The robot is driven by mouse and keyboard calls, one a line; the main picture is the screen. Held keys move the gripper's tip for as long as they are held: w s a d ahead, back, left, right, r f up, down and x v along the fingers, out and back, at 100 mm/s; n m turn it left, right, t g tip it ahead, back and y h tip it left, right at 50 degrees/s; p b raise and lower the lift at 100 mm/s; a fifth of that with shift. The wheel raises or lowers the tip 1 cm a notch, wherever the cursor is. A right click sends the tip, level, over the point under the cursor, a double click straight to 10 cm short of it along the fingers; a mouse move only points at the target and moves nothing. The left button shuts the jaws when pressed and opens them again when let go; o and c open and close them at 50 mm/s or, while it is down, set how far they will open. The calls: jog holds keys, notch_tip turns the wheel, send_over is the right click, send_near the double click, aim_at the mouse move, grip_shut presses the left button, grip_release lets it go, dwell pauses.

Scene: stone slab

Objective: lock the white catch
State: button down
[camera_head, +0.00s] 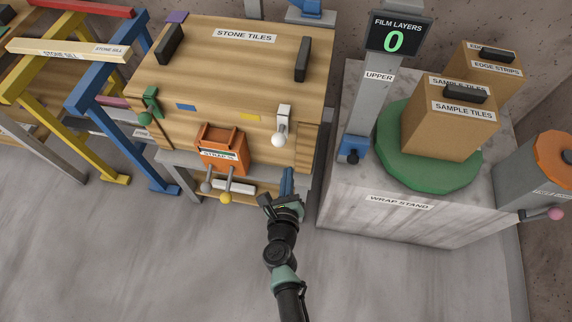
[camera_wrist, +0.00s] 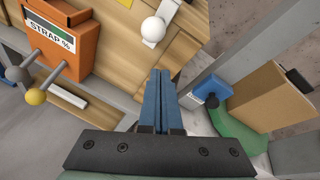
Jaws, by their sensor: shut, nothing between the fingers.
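The white catch (camera_head: 282,125) is on the front right part of the wooden stone tiles crate (camera_head: 225,75). It has a pale plate and a round white knob at its lower end. In the wrist view the white catch (camera_wrist: 153,30) is at the top, ahead of my fingers. My gripper (camera_head: 287,175) is below the catch in the head view, apart from it. In the wrist view my gripper (camera_wrist: 160,72) has its two blue fingers together with nothing between them. A green catch (camera_head: 148,108) sits on the crate's left side.
An orange strap unit (camera_head: 221,148) with grey and yellow knobs is left of my gripper. The wrap stand (camera_head: 400,205) with its grey post and a green turntable (camera_head: 390,160) is to the right. Blue and yellow trestles (camera_head: 88,95) stand at left. The front floor is clear.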

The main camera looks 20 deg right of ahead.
jog(key=s+r, duration=0.1)
jog(key=s+a+r+p, duration=0.1)
jog(key=s+r+p, duration=0.1)
jog(key=s, duration=0.1)
jog(key=shift+a+r, duration=0.2)
jog(key=shift+a, duration=0.2)
